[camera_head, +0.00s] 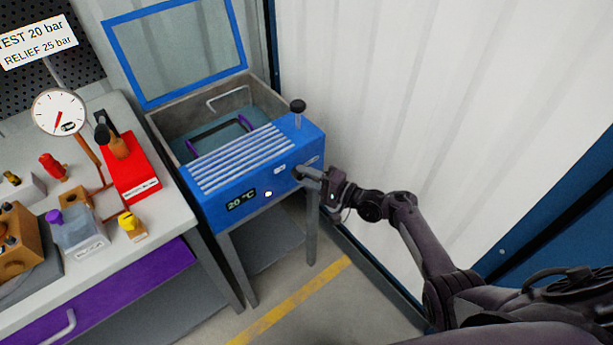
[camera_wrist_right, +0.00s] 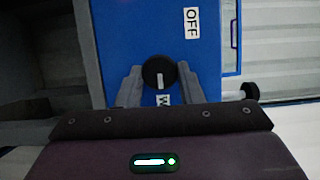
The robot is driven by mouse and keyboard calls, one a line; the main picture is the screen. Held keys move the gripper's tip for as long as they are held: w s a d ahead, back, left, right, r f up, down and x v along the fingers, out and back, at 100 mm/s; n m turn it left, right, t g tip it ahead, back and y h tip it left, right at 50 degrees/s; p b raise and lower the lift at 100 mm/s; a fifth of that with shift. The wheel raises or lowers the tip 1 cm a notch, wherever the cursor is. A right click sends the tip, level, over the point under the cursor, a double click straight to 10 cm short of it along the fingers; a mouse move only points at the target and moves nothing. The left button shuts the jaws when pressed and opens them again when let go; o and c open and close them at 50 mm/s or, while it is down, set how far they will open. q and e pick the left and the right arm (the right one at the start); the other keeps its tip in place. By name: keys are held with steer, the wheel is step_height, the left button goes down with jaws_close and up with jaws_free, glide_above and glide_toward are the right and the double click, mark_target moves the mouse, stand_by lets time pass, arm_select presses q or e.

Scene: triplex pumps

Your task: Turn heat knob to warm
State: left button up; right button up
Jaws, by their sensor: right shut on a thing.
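The blue heater box (camera_head: 262,165) stands on legs and its front display (camera_head: 241,200) reads 20 °C. My right gripper (camera_head: 308,175) is at the right end of its front and hides the heat knob in the head view. In the right wrist view, the round black heat knob (camera_wrist_right: 159,72) sits between the two grey fingers of my right gripper (camera_wrist_right: 160,82), which is shut on it. The knob's white line points down toward a partly hidden label (camera_wrist_right: 163,100) starting with W. The OFF label (camera_wrist_right: 191,23) is above and to the right. My left gripper is out of view.
The box's blue-framed lid (camera_head: 175,50) is raised over an open bath. A workbench (camera_head: 172,222) with a gauge (camera_head: 59,112) and parts is at left. A white corrugated wall (camera_head: 430,90) is close at right.

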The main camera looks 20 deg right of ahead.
steer(key=o, duration=1)
steer(key=shift+c, duration=0.2)
steer(key=v, duration=0.7)
steer(key=shift+s+d, duration=0.25)
steer(key=shift+d, duration=0.05)
